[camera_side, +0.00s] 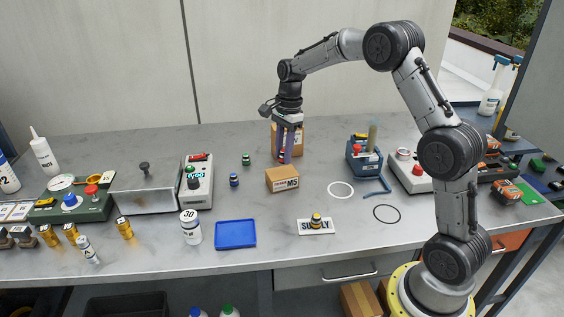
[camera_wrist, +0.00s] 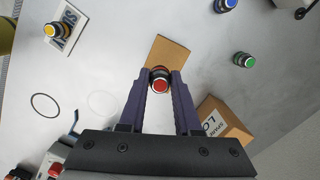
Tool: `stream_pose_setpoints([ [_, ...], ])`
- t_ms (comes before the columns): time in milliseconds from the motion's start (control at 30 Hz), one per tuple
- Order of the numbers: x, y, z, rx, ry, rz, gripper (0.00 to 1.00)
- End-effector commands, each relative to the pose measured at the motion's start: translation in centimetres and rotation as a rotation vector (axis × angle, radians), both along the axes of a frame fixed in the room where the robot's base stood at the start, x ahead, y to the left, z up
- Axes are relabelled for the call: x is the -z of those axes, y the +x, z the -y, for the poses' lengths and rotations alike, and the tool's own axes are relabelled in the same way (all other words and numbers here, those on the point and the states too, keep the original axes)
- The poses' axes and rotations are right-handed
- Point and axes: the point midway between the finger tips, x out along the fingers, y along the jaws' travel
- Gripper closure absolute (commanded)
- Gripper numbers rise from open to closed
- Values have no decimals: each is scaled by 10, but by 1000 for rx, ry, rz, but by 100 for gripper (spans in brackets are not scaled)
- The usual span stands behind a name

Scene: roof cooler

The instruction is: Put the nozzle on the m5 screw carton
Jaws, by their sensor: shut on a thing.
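My gripper (camera_wrist: 160,80) is shut on a dark nozzle with a red top (camera_wrist: 160,85), held between the tips of its purple fingers. In the side view my gripper (camera_side: 285,159) points down just behind the brown M5 screw carton (camera_side: 282,181), and the nozzle hardly shows there. In the wrist view the M5 carton (camera_wrist: 168,50) lies beyond the fingertips, and the nozzle overlaps its near edge. I cannot tell whether the nozzle touches the carton.
A taller brown carton (camera_side: 296,136) stands close behind my fingers. A blue-topped part (camera_side: 234,180) and a green-topped part (camera_side: 246,159) stand to the left. A yellow-topped part (camera_side: 316,220) stands on the SUPPLY label. A blue tray (camera_side: 236,234) lies in front.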

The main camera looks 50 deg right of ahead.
Motion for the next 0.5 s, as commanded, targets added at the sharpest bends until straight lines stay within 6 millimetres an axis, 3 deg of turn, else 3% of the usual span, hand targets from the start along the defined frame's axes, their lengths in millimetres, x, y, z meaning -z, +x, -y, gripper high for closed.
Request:
stream_pose_setpoints([
  [300, 37, 6, 1, -1, 0, -1, 100],
  [500, 38, 6, 2, -1, 0, 1, 100],
])
